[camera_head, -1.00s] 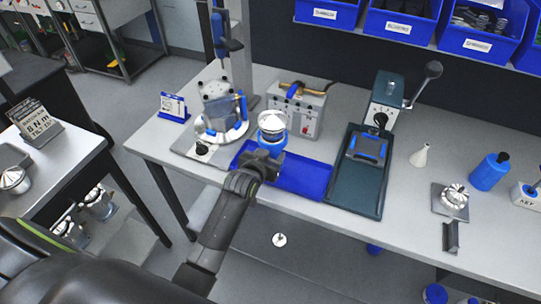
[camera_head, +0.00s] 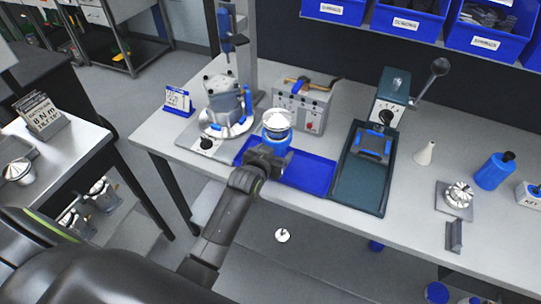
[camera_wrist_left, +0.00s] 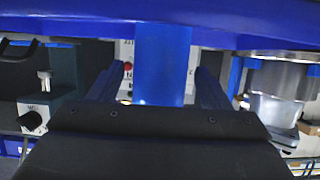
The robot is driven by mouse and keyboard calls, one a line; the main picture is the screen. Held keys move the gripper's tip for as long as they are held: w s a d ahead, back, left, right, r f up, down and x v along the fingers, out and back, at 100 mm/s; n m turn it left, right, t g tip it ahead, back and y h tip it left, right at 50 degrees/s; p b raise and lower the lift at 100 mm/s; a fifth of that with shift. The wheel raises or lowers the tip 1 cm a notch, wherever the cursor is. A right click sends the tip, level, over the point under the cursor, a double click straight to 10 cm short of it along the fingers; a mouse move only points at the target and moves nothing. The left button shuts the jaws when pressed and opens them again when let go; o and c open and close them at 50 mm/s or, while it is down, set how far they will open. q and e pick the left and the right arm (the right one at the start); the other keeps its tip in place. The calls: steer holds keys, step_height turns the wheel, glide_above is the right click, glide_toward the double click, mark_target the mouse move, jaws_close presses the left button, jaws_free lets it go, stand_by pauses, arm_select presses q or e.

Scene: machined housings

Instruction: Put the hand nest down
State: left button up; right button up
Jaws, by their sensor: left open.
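My left gripper (camera_head: 268,158) is at the near side of the nest. In the left wrist view, a blue upright piece (camera_wrist_left: 162,65), apparently the nest's handle, stands between my open fingers, under a wide blue band. I cannot tell whether the fingers touch it. My right gripper is not in view.
A fixture with a silver round base (camera_head: 228,122) stands left of the nest. A grey control box (camera_head: 302,108) is behind it. A lever press (camera_head: 366,170) on a dark green base stands to the right. The mat's right part is bare.

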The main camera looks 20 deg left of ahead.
arm_select(q)
steer(key=shift+s+r, duration=0.1)
steer(key=shift+s, duration=0.15)
steer(key=b+v, duration=0.1)
steer(key=v, duration=1)
steer(key=shift+s, duration=0.25)
